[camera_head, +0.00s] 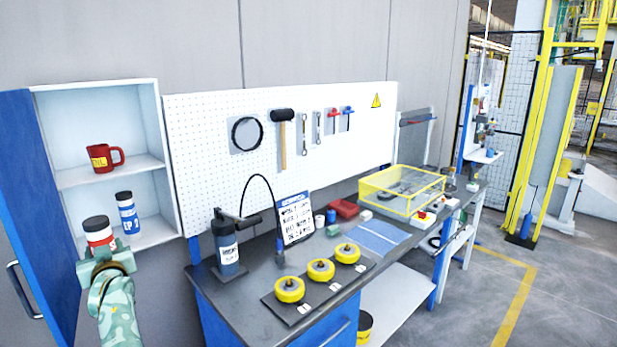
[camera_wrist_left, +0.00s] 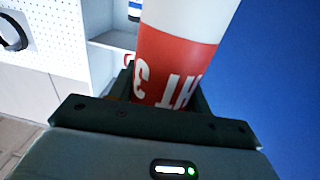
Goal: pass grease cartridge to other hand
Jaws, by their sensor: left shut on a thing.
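A grease cartridge (camera_head: 99,231) with a black cap, a white body and a red band stands upright in my left gripper (camera_head: 104,262), in front of the open wall cabinet. In the left wrist view the cartridge (camera_wrist_left: 175,65) fills the space between the jaws, with white lettering on its red band. My left gripper is shut on it. A second cartridge, white and blue with a black cap (camera_head: 127,213), stands on the cabinet's lower shelf. My right gripper is not in view.
The cabinet (camera_head: 95,85) has its blue door (camera_head: 35,200) open on the left, and a red mug (camera_head: 104,157) sits on its upper shelf. The workbench (camera_head: 240,300) holds a grease pump (camera_head: 228,252), several yellow wheels (camera_head: 320,269) and a sign (camera_head: 294,218).

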